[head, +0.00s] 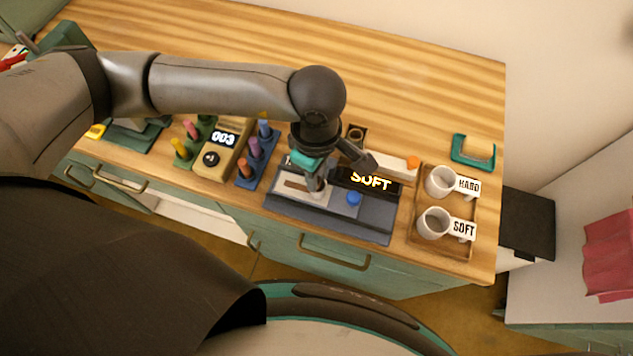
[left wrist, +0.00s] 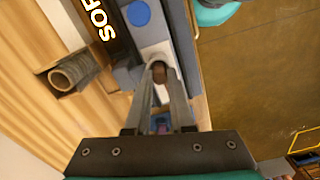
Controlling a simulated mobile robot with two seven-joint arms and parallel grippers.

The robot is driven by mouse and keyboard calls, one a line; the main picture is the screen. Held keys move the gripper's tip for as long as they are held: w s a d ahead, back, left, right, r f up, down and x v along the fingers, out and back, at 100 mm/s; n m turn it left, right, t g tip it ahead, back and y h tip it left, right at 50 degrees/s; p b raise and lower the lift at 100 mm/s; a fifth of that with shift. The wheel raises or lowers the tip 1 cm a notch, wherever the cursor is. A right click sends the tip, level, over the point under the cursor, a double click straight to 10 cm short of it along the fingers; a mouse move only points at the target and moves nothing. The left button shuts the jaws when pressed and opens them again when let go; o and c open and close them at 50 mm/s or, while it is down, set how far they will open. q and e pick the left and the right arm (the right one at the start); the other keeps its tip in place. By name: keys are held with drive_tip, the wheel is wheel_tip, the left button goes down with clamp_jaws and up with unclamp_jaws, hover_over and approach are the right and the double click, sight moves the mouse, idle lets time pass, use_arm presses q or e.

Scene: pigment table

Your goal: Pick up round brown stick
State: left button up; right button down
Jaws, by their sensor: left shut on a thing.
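My left gripper (head: 317,188) points down over the pale plate of the grey tester with the lit "SOFT" display (head: 370,180). In the left wrist view its fingers (left wrist: 160,75) are shut on the round brown stick (left wrist: 159,73), whose brown end shows between the fingertips. The stick is over or against the pale plate; I cannot tell whether it touches. In the head view the fingers largely hide the stick. A flat brown strip (head: 296,186) shows on the plate just left of the fingers. My right gripper is not in view.
Colored sticks stand in a blue rack (head: 250,183) and a green rack, beside a "003" counter (head: 223,139). A wooden tray (head: 413,228) at right holds mugs labelled HARD (head: 439,181) and SOFT (head: 433,222). A square wooden holder (head: 357,132) stands behind the tester. The table's back is clear.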

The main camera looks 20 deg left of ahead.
use_arm(q)
clamp_jaws()
drive_tip(key=shift+r, duration=0.15)
wheel_tip(320, 180, up, 20)
drive_tip(key=shift+p, duration=0.35)
idle(1.1)
